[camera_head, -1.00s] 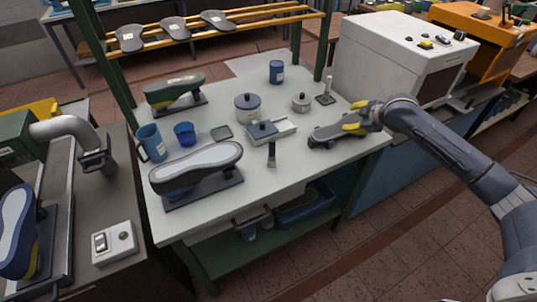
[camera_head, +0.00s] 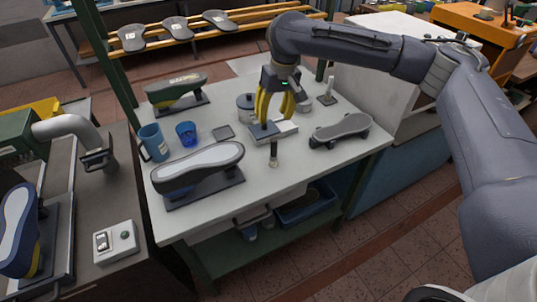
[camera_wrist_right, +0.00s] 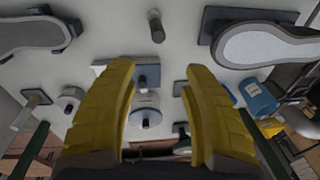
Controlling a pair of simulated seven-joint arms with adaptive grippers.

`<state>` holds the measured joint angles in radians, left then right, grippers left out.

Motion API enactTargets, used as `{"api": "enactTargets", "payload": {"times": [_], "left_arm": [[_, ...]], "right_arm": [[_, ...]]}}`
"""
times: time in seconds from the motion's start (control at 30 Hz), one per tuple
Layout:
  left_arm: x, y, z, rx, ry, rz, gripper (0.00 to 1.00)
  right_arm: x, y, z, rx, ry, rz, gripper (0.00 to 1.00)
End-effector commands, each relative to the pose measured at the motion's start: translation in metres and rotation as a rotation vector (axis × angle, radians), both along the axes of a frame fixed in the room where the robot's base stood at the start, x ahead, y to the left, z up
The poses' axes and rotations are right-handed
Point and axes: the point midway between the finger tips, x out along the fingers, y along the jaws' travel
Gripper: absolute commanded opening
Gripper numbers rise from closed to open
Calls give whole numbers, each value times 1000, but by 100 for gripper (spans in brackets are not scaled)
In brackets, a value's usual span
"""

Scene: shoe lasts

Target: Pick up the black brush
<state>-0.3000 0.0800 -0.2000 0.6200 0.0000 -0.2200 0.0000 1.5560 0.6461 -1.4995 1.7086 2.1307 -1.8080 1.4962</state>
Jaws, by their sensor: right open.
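The black brush (camera_head: 273,154) appears as a narrow dark piece with a paler lower end, on the worktable in front of a small dark box (camera_head: 264,131). In the right wrist view the brush (camera_wrist_right: 156,27) shows near the top, beyond the fingertips. My right gripper (camera_head: 273,114) is open with yellow fingers pointing down, above and behind the brush, near the box. In the right wrist view the open fingers (camera_wrist_right: 158,72) have nothing gripped between them. Whether the brush stands fully upright is hard to tell. My left gripper is not in view.
A sole on a stand (camera_head: 200,166) is left of the brush. A dark shoe form (camera_head: 341,130) lies to the right. A lidded tin (camera_head: 245,106) and white tray (camera_head: 284,130) are close to the fingers. The table front (camera_head: 300,168) is clear.

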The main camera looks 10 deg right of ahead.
Motion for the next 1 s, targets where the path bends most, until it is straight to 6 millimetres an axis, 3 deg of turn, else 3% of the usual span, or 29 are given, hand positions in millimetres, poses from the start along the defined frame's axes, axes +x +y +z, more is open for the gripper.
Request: {"api": "enactTargets", "payload": {"times": [0.17,0.37,1.0], "left_arm": [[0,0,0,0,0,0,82],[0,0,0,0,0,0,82],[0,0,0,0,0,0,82]], "right_arm": [[-12,0,20,-74,53,-109,49],[-18,-2,24,-110,80,-166,49],[-19,-2,-71,-112,84,-170,49]]}}
